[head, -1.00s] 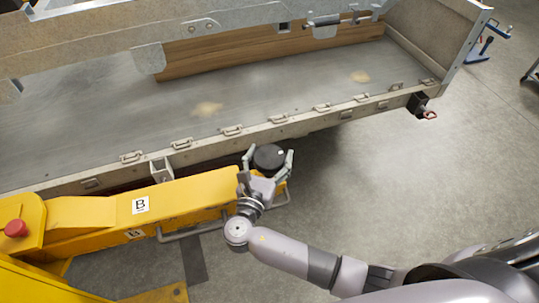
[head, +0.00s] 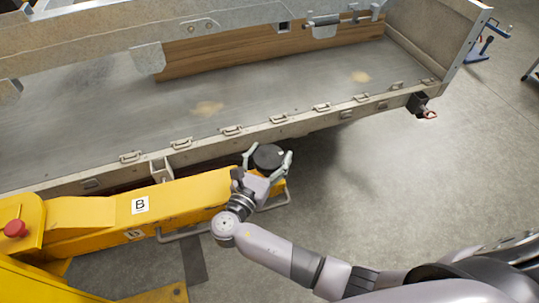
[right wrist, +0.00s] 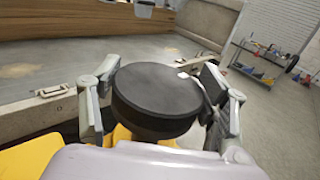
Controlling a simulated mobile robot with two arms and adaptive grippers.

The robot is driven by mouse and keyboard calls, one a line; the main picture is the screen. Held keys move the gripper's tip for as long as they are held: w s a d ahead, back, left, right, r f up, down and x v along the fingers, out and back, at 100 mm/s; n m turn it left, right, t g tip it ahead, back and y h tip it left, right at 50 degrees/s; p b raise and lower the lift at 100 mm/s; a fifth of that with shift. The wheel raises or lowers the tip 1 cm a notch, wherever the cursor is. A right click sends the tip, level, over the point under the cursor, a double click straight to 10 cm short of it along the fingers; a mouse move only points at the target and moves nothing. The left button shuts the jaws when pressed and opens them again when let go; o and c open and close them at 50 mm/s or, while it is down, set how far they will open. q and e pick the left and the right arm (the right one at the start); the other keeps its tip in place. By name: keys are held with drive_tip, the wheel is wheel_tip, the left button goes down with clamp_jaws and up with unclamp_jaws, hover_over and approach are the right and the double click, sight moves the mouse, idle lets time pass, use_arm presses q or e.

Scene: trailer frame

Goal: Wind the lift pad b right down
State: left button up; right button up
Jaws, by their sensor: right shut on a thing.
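The lift pad (head: 268,156) is a round black disc at the far end of the yellow lift arm marked B (head: 90,212), beside the trailer's side rail. My right gripper (head: 267,160) is shut on the pad, with one finger on each side of its rim. In the right wrist view the pad (right wrist: 157,97) fills the middle between the two fingers, with a small white mark near its right edge. The pad's underside and its screw are hidden. My left gripper is not in view.
The trailer frame (head: 290,128) with its grey bed runs along behind the pad. A red knob (head: 15,228) sits on the yellow lift body at left. Open concrete floor lies to the right. A tool trolley (right wrist: 262,62) stands at the back right.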

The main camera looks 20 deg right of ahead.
drive_tip(key=o, duration=1.2)
drive_tip(key=v, duration=1.2)
drive_tip(key=shift+a, duration=0.1)
